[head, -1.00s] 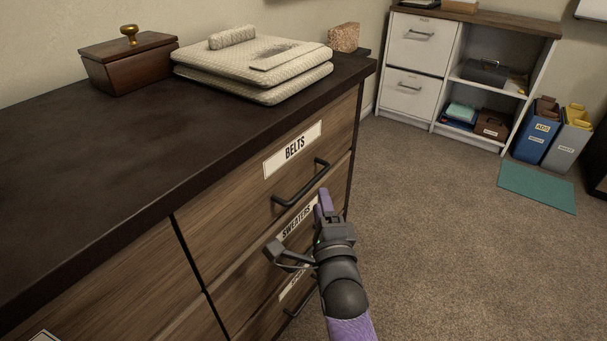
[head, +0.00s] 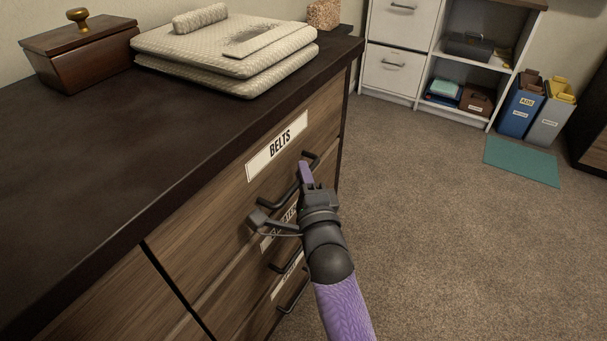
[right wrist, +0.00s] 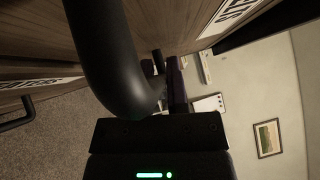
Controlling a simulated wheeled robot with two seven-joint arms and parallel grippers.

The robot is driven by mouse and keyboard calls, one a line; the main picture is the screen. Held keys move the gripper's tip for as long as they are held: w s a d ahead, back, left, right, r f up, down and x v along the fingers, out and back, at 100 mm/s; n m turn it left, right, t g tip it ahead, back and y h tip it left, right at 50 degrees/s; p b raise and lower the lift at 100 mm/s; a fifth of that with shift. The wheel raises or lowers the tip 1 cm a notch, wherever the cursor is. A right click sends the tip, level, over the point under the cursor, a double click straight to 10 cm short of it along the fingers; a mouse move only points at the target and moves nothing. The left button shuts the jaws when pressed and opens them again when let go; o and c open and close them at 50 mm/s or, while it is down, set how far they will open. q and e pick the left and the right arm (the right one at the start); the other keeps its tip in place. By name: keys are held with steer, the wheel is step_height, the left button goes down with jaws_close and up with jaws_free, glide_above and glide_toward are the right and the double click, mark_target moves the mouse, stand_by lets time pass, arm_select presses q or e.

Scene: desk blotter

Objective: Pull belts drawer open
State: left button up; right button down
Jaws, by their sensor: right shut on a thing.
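The belts drawer (head: 232,200) has a wood front with a white BELTS label (head: 277,147). It looks flush with the dresser. Its dark bar handle (head: 275,203) runs across the front below the label. My right gripper (head: 304,178) is at this handle, with a purple finger against it, and is shut on it. The gripper hides part of the handle. In the right wrist view the handle (right wrist: 105,65) looms large and dark just in front of the gripper. My left gripper is not in view.
Lower drawers with handles (head: 292,292) sit below the gripper. The dark dresser top (head: 90,165) holds a wooden box (head: 78,52) and folded cream textiles (head: 205,62). A white cabinet (head: 395,72) and bins (head: 522,105) stand far off. Carpet (head: 430,230) to the right is clear.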

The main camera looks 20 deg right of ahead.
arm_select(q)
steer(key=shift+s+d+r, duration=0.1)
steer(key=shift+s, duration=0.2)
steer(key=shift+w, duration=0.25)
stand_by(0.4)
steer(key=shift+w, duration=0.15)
arm_select(e)
steer(key=shift+s, duration=0.1)
